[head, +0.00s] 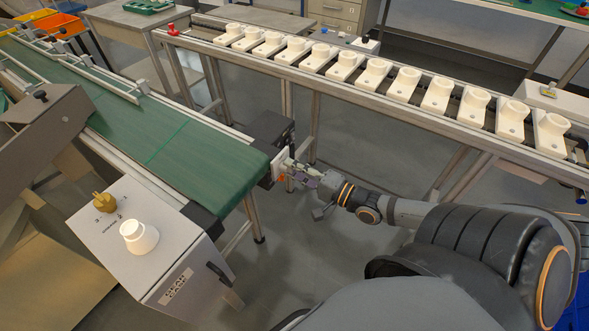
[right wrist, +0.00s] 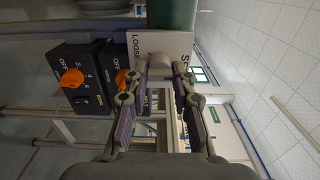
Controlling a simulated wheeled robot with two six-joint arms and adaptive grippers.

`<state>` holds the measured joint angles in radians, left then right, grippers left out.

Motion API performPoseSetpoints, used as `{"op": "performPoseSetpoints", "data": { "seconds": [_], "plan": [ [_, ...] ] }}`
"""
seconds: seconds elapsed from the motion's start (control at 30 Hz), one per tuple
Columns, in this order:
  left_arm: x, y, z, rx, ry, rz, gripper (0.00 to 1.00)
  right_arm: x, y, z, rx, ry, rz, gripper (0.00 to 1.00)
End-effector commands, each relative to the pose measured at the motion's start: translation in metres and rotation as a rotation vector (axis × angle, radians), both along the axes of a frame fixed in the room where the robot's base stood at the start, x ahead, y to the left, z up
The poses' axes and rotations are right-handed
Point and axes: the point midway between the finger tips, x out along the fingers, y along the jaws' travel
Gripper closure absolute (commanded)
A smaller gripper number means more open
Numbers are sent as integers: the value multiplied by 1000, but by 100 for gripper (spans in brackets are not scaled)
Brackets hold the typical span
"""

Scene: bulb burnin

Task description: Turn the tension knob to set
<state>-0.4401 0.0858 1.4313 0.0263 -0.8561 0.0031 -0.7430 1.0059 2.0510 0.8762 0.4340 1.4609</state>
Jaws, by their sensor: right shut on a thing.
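The tension panel is a pale plate at the end of the green conveyor in the head view (head: 278,162). In the right wrist view the panel (right wrist: 172,42) carries the word LOOSE and a second word starting with S, partly cut off by a finger. My right gripper (head: 287,168) reaches the panel from the right. In the right wrist view its fingers (right wrist: 158,69) are shut on the pale tension knob (right wrist: 156,73) in front of the panel. The knob's pointer is hidden, so its setting cannot be told. My left gripper is not in view.
Black control boxes with orange knobs (right wrist: 72,78) sit beside the panel. The green conveyor (head: 175,140) and a sloped grey box (head: 150,250) with a brass knob and white socket lie left. A rail with several white sockets (head: 375,72) runs behind.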

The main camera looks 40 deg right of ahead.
Motion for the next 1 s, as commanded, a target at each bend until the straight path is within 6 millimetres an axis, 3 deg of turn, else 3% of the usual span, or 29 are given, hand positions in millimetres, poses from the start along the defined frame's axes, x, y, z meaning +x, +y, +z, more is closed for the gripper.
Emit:
{"op": "performPoseSetpoints", "data": {
  "seconds": [0.07, 0.1, 0.27, 0.77, 1.0],
  "plan": [
    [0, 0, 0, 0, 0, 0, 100, 0, 0, -1, -1, 3, -1, 100],
    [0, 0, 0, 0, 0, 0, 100, 0, 0, -1, -1, 3, -1, 74],
    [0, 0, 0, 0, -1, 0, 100, 0, 0, -1, -2, 1, -1, 52],
    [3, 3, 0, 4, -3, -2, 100, 0, 0, 0, -8, -3, 0, 52],
    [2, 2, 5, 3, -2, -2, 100, 0, 0, 2, -268, -111, -2, 52]
  ]
}}
